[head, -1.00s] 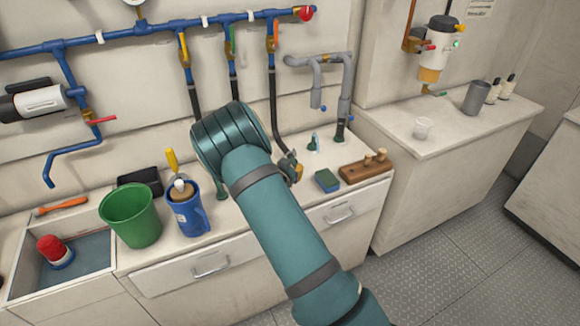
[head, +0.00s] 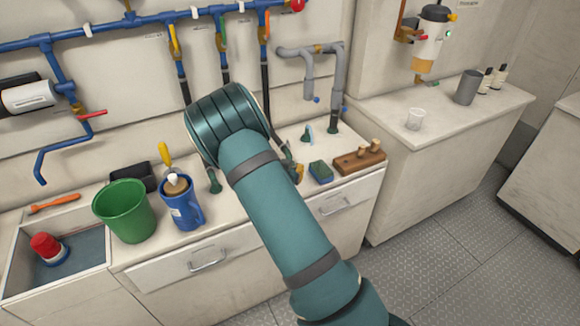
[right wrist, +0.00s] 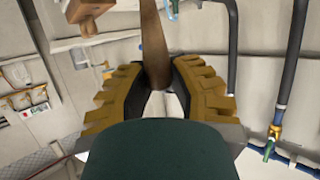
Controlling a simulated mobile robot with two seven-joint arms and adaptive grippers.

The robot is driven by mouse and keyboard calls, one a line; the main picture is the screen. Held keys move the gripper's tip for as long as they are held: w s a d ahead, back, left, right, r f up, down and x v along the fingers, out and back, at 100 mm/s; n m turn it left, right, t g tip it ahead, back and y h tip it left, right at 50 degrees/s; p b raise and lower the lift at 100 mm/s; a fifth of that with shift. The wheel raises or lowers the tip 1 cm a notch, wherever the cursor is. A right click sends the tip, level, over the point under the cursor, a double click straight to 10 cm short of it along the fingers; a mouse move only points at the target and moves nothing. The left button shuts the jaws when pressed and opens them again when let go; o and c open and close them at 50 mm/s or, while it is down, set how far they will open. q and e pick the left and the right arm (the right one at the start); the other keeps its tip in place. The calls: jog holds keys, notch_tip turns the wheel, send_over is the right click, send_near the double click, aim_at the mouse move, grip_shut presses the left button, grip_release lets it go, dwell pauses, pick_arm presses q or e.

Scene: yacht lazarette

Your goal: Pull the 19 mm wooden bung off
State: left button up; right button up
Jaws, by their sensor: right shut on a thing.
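My right gripper (right wrist: 158,88) has its yellow, ridged fingers shut on a brown, tapered wooden bung (right wrist: 153,45). The bung runs from between the fingers to the top edge of the right wrist view, so its far end is cut off. I cannot tell from the frames whether it sits in anything. In the head view the right gripper (head: 294,170) is mostly hidden behind my teal arm, above the counter. A wooden block (head: 358,162) with two upright pegs stands to its right; the block also shows in the right wrist view (right wrist: 88,10). My left gripper is not in view.
A blue and green sponge (head: 321,172) lies between gripper and block. A blue jug (head: 186,213), a green bucket (head: 126,212) and a sink (head: 85,262) are at left. Pipes and hoses (head: 225,68) run down the wall behind. The right counter (head: 440,120) has clear room.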

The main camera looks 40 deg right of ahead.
jog(key=shift+s+a, duration=0.15)
jog(key=shift+s, duration=0.45)
jog(key=shift+s+a, duration=0.15)
jog(key=shift+s, duration=0.4)
